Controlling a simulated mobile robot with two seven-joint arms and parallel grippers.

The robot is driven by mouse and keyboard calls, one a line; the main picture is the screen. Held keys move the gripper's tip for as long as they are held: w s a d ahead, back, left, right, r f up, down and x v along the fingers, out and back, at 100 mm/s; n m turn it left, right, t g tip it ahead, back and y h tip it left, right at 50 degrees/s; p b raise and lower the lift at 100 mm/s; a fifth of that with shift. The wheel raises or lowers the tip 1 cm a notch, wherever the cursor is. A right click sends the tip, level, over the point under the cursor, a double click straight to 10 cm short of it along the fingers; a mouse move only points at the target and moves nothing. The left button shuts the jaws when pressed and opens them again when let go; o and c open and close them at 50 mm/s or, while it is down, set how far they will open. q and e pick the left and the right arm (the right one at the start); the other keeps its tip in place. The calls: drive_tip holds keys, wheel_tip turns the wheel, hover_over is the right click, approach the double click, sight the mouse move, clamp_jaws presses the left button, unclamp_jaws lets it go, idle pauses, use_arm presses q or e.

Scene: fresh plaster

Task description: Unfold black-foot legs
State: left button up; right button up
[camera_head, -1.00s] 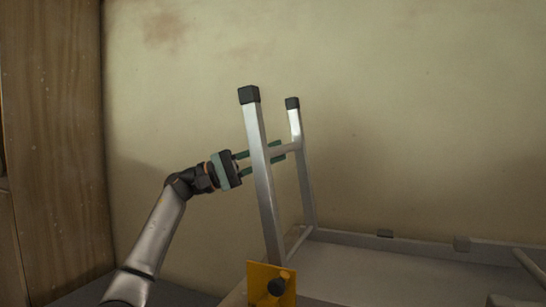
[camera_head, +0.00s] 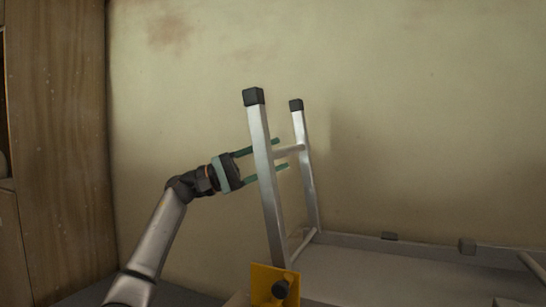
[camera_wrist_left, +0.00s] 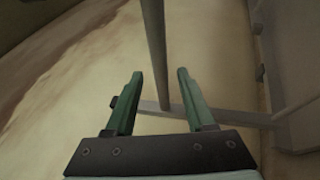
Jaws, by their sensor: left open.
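The raised leg frame has two silver legs, a near one (camera_head: 265,170) and a far one (camera_head: 307,165), with black feet (camera_head: 254,97) at their upper ends. The near leg hides part of the fingers. In the left wrist view, a bar (camera_wrist_left: 156,55) runs between the open fingers (camera_wrist_left: 158,85), apart from both. My right gripper is out of view.
A yellow plate with a dark knob (camera_head: 268,283) is at the near leg's base. Another tube (camera_head: 532,265) shows at the right edge. A plaster wall (camera_head: 420,120) stands close behind, and a wooden cabinet (camera_head: 55,150) stands at left.

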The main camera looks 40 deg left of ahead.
use_arm(q)
drive_tip(key=b+v, duration=0.1)
drive_tip(key=v, duration=1.1)
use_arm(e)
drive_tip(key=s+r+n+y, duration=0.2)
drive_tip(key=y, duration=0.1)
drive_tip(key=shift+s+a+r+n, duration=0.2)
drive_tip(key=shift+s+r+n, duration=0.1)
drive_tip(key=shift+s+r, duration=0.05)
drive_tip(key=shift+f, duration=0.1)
